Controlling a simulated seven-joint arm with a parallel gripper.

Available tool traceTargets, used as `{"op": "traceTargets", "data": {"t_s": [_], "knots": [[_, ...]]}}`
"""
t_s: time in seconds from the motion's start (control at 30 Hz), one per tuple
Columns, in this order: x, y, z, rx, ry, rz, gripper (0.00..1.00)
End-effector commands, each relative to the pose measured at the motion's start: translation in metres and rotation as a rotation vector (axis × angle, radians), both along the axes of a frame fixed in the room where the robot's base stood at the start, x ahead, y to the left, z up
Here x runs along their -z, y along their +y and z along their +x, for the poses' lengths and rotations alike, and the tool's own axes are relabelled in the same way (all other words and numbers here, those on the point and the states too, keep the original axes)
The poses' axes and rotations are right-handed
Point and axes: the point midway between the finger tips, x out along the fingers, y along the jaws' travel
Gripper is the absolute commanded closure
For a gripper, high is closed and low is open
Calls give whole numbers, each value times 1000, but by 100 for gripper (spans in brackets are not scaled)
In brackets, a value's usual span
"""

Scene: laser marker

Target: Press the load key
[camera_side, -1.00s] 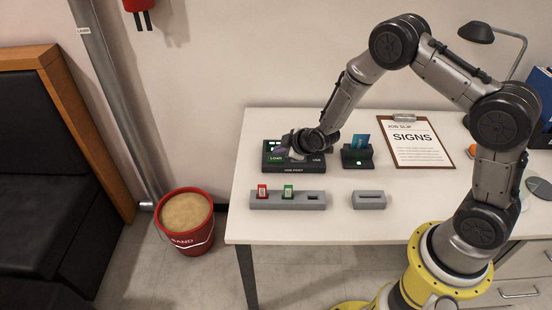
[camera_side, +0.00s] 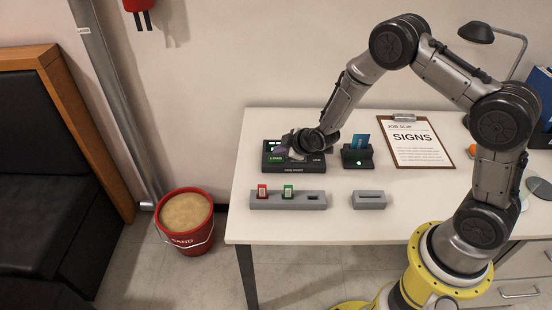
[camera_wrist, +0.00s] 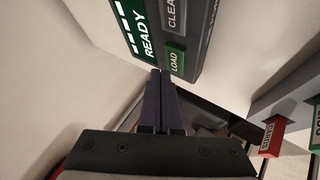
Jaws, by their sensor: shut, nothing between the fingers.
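The dark control unit (camera_side: 293,169) stands at the back left of the table. In the wrist view its green screen (camera_wrist: 132,28) reads READY. The green LOAD key (camera_wrist: 176,60) is beside the screen, below a grey key (camera_wrist: 175,12) whose cut-off label starts "CLEA". My gripper (camera_wrist: 160,74) is shut and empty, its dark fingertips at the near edge of the LOAD key. I cannot tell whether they touch it. In the side view my gripper (camera_side: 281,151) is over the unit and hides part of its face.
A grey holder (camera_side: 260,203) with a red and a green piece stands in front of the unit. A smaller grey slotted block (camera_side: 369,200) is to its right. A dark stand (camera_side: 357,159) with a blue card (camera_side: 360,143) and a clipboard (camera_side: 420,150) reading SIGNS lie further right.

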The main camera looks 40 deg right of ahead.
Motion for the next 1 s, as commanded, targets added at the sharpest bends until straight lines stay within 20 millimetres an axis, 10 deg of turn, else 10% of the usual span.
{"op": "traceTargets", "data": {"t_s": [1.0], "knots": [[9,0,0,0,0,0,100]]}}
